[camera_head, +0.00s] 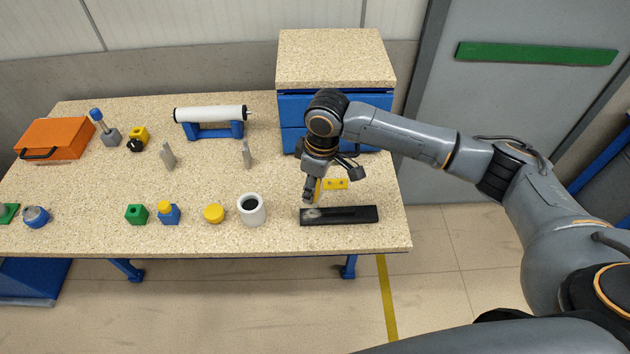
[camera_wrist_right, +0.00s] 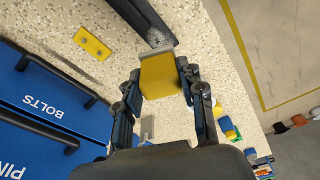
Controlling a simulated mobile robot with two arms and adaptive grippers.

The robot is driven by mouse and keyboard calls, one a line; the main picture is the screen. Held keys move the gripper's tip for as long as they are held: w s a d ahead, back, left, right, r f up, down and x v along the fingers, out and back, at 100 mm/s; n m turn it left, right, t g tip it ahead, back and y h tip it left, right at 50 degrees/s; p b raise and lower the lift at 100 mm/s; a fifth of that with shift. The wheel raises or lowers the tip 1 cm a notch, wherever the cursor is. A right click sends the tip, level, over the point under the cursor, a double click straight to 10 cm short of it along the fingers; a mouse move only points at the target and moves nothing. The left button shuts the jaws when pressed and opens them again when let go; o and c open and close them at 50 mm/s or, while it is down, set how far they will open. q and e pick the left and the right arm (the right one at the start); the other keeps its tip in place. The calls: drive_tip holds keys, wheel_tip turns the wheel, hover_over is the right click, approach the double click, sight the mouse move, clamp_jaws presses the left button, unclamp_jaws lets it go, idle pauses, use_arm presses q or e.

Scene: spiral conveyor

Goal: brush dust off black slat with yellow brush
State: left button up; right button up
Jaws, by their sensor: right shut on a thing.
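The black slat (camera_head: 350,214) lies flat near the front right edge of the table. A grey patch of dust (camera_head: 313,213) shows at its left end. My right gripper (camera_head: 313,196) is above that end and is shut on the yellow brush (camera_wrist_right: 163,75), of which only a sliver shows in the head view. In the right wrist view the brush reaches toward the slat (camera_wrist_right: 142,18) and grey dust (camera_wrist_right: 157,38). Whether it touches the slat cannot be told. My left gripper is not in view.
A yellow plate (camera_head: 335,184) lies just behind the slat. A white cup (camera_head: 251,209) stands to its left, with a yellow round piece (camera_head: 214,213) beyond. Blue drawers (camera_head: 292,108) under a wooden top stand behind my right arm. The table right of the slat is clear.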

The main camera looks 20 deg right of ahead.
drive_tip(key=shift+s, duration=0.1)
drive_tip(key=shift+r+p, duration=0.15)
drive_tip(key=shift+p, duration=0.45)
drive_tip(key=shift+d+f+b, duration=0.1)
drive_tip(key=shift+f+b, duration=0.85)
drive_tip(key=shift+f, duration=1.95)
drive_tip(key=shift+f, duration=0.9)
drive_tip(key=shift+s+f, duration=0.15)
drive_tip(key=shift+w+a+r, duration=0.3)
drive_tip(key=shift+a+r, duration=0.05)
drive_tip(key=shift+a, duration=0.25)
drive_tip(key=shift+w+a, duration=0.1)
